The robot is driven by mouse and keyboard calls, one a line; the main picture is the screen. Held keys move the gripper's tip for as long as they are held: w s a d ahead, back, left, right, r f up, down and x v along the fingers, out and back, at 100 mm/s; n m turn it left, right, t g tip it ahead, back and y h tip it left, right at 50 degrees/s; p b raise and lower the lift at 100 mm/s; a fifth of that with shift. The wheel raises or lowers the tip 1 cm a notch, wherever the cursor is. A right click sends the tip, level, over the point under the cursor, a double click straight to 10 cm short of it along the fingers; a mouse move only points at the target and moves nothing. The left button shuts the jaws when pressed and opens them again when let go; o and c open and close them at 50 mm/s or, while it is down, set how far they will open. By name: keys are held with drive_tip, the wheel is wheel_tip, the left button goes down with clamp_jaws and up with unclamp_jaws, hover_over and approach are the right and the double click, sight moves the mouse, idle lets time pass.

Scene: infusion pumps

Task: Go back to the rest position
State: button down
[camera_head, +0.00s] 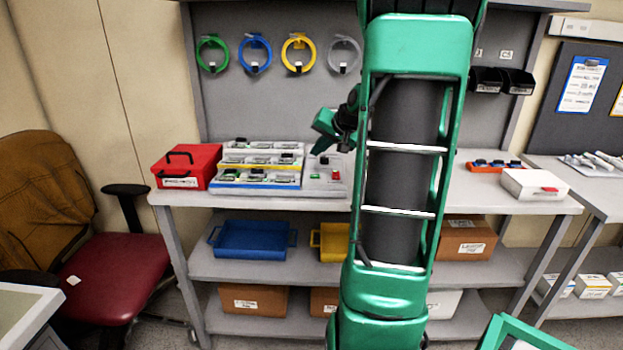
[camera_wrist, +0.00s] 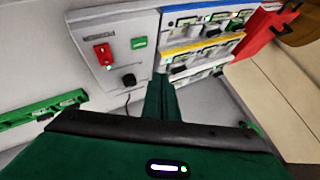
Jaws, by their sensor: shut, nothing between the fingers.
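My gripper (camera_head: 319,148) is above the workbench, left of my arm's large green link. In the wrist view my gripper (camera_wrist: 163,84) shows as green fingers closed together, with nothing between them. It points toward a light grey control box (camera_head: 325,187) with a red switch, a green button and a black knob. The control box (camera_wrist: 122,62) also shows in the wrist view, ahead of the fingers. A tiered rack of small pumps (camera_head: 258,183) with yellow and blue strips stands beside it. I cannot tell whether the fingertips touch anything.
A red case (camera_head: 187,166) stands left of the rack on the workbench (camera_head: 400,197). Coloured tubing rings, such as the blue one (camera_head: 255,54), hang on the back panel. A red chair (camera_head: 110,275) is at the left. A white box (camera_head: 533,184) sits at the bench's right.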

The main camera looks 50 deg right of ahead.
idle(0.4)
drive_tip(key=s+a+f+n+g+y, duration=0.1)
drive_tip(key=s+a+f+n+g, duration=0.1)
drive_tip(key=s+a, duration=0.45)
drive_tip(key=s+a+f+n+g, duration=0.1)
drive_tip(key=s+a+f+g, duration=0.25)
drive_tip(key=a, duration=0.55)
drive_tip(key=s+a+f+n+g, duration=0.1)
drive_tip(key=s+a, duration=0.3)
drive_tip(key=s, duration=0.4)
drive_tip(key=s+a+f+n+g+y, duration=0.1)
drive_tip(key=s+a+g, duration=0.1)
drive_tip(key=s+a, duration=0.3)
drive_tip(key=s, duration=0.3)
drive_tip(key=shift+a+f, duration=0.2)
drive_tip(key=shift+a, duration=0.1)
drive_tip(key=shift+g, duration=0.25)
drive_tip(key=shift+w+f, duration=0.25)
drive_tip(key=shift+w, duration=0.35)
